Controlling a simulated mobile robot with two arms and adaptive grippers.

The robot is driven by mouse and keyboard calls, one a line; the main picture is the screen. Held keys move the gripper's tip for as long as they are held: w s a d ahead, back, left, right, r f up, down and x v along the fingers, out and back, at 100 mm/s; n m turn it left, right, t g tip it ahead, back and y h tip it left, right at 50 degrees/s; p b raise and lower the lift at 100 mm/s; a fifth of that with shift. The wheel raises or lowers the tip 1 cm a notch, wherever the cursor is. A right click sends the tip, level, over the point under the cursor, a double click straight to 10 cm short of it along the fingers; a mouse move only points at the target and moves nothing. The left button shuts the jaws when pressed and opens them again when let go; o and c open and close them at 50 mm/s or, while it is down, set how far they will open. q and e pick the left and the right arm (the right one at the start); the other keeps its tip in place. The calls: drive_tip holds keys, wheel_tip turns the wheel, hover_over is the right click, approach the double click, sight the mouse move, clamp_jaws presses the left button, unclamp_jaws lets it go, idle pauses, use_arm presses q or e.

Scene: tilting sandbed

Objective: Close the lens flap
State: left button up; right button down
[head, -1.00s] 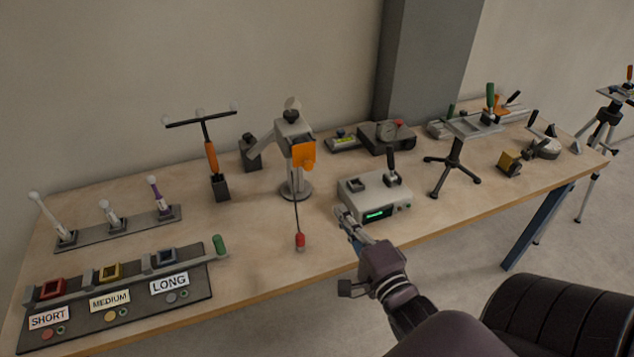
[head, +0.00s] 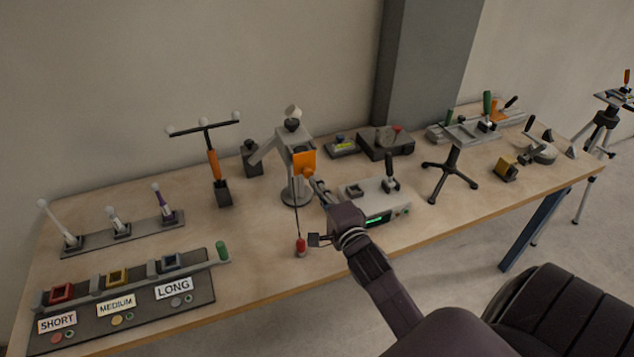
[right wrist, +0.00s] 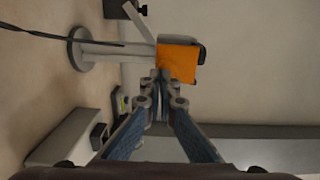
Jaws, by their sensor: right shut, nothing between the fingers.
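The orange lens flap (head: 304,160) is on the front of a grey device on a round-based post (head: 296,192), mid-bench. In the right wrist view the orange flap (right wrist: 178,63) hangs in front of a dark grey part. Whether it fully covers the lens, I cannot tell. My right gripper (head: 313,181) is just below and right of the flap in the head view. In the right wrist view its closed, empty fingertips (right wrist: 160,76) are at the flap's lower left edge; contact is unclear. My left gripper is out of view.
A grey box with a green display (head: 378,218) stands to the right, under my right arm. A T-handled post (head: 214,165) stands left. The bench front-centre is mostly clear.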

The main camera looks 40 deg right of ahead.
idle(0.3)
drive_tip(key=shift+w+d, duration=0.15)
drive_tip(key=shift+w, duration=0.3)
idle(0.3)
